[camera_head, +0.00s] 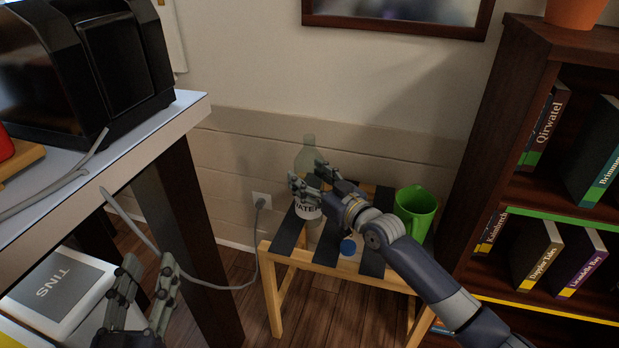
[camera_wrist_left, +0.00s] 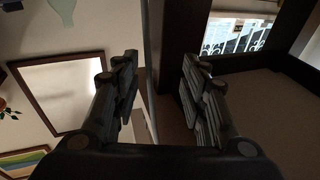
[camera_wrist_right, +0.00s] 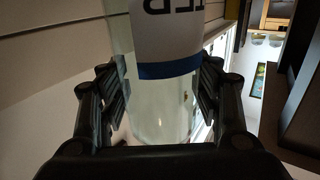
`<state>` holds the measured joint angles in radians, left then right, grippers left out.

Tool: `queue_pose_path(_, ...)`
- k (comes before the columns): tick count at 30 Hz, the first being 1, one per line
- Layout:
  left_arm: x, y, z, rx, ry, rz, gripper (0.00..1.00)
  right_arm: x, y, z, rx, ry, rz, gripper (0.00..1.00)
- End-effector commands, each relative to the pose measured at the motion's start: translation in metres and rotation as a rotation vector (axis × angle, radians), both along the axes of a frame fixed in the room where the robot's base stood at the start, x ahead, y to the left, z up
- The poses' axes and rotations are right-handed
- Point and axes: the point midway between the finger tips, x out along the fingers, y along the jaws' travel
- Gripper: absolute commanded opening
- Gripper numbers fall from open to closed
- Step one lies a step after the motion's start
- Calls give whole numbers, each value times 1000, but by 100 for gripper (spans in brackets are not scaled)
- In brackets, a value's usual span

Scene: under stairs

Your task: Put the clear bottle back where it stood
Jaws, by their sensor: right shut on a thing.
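The clear bottle (camera_head: 305,158) is greenish, with a white water label, and is upright at the back left of a small wooden stool with dark slats (camera_head: 328,240). My right gripper (camera_head: 306,183) is shut around the bottle's body above the label. In the right wrist view, the bottle (camera_wrist_right: 160,110) fills the space between the fingers, with its label and a blue band showing. I cannot tell whether its base touches the stool. My left gripper (camera_head: 150,268) is open and empty at the lower left, and its spread fingers also show in the left wrist view (camera_wrist_left: 160,68).
A green mug (camera_head: 416,206) stands on the stool's right side, and a small blue round thing (camera_head: 347,246) lies near its front. A bookshelf (camera_head: 540,45) closes off the right. A table (camera_head: 130,135) with a black appliance (camera_head: 120,55) stands left; a cable (camera_head: 225,287) hangs between.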

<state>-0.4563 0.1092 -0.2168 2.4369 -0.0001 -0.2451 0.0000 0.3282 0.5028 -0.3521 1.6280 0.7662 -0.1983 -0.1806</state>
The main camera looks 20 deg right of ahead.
Motion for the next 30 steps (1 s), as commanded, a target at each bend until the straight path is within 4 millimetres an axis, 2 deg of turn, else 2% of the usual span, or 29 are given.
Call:
queue_pose_path(5, -1, 0, 5, -6, -26, -1, 40, 0, 0, -2, -1, 0, 0, 2)
queue_pose_path(6, -1, 0, 6, -8, -31, -1, 40, 0, 0, -3, -1, 0, 0, 61)
queue_pose_path(9, -1, 0, 6, -8, -32, -1, 40, 0, 0, -2, -1, 0, 0, 79)
queue_pose_path(23, 0, 0, 4, -4, -14, -1, 40, 0, 0, 1, 0, 0, 0, 79)
queue_pose_path(30, 0, 4, -32, 44, 170, 9, 40, -26, -10, 1, -3, 1, 0, 79)
